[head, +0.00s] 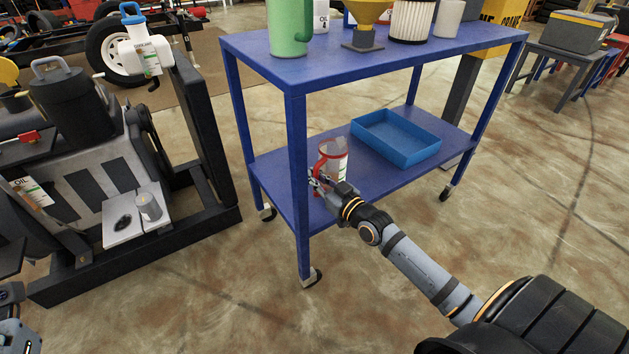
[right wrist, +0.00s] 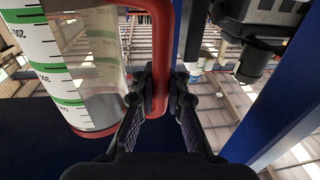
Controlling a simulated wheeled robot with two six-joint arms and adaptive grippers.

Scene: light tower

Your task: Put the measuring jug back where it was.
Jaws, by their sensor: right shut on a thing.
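The measuring jug (head: 338,153) is clear with a red rim, a red handle and green and black scale marks. It is upright at the lower shelf (head: 390,178) of the blue cart, near its left end. My right gripper (head: 322,182) is shut on the red handle. In the right wrist view, the jug (right wrist: 70,65) stands left of the fingers, and the gripper (right wrist: 158,100) has the handle's lower part between its fingertips. I cannot tell whether the jug's base touches the shelf. My left gripper does not show clearly.
A blue open tray (head: 415,157) lies on the lower shelf, right of the jug. A front-left cart leg (head: 298,190) stands close to my gripper. The top shelf (head: 400,52) overhead carries a green jug (head: 289,28), a funnel (head: 364,25) and a filter (head: 411,20). An engine on a stand (head: 90,150) is at left.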

